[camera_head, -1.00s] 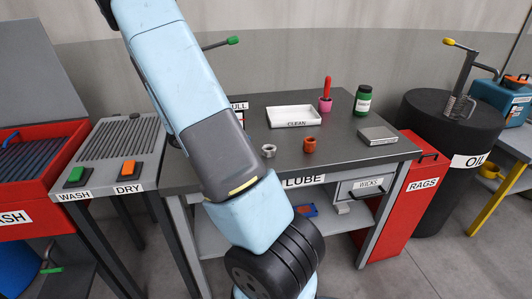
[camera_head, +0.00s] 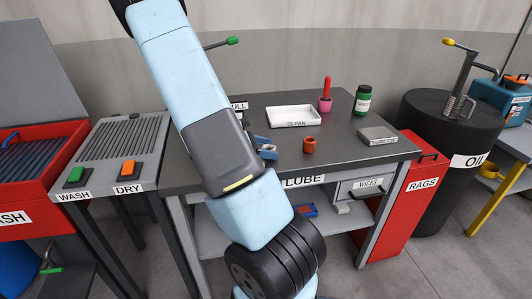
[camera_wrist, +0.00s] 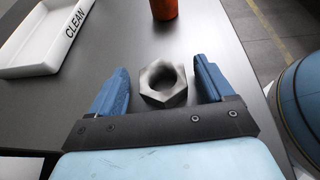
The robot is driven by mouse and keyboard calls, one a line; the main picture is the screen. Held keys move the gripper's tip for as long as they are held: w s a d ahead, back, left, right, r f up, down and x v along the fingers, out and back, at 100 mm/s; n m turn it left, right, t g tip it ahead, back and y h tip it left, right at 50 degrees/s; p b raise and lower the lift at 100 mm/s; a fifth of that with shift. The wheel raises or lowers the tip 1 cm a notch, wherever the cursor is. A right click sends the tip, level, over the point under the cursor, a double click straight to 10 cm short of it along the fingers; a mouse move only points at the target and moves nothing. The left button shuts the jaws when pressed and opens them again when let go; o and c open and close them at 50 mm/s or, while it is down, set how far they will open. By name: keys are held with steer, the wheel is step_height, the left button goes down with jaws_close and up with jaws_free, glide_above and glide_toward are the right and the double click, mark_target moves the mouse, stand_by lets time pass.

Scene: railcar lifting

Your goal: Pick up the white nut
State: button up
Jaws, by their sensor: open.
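The nut (camera_wrist: 152,94) is a pale grey-white hexagonal ring lying flat on the dark table top. In the wrist view it sits between the two blue fingers of my gripper (camera_wrist: 158,88), slightly ahead of the palm, with a gap on each side. My gripper is open and empty. In the head view my gripper (camera_head: 265,147) shows as blue fingers low over the table beside my arm, and the nut (camera_head: 269,147) is partly hidden by it.
An orange-brown cylindrical part (camera_head: 309,145) stands just right of the nut. The white CLEAN tray (camera_head: 294,122), a red-and-pink tool (camera_head: 325,95), a green jar (camera_head: 362,100) and a grey box (camera_head: 377,136) are farther off. The table's front edge is close.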

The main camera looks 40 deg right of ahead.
steer(key=shift+c, duration=0.2)
steer(key=c, duration=1.2)
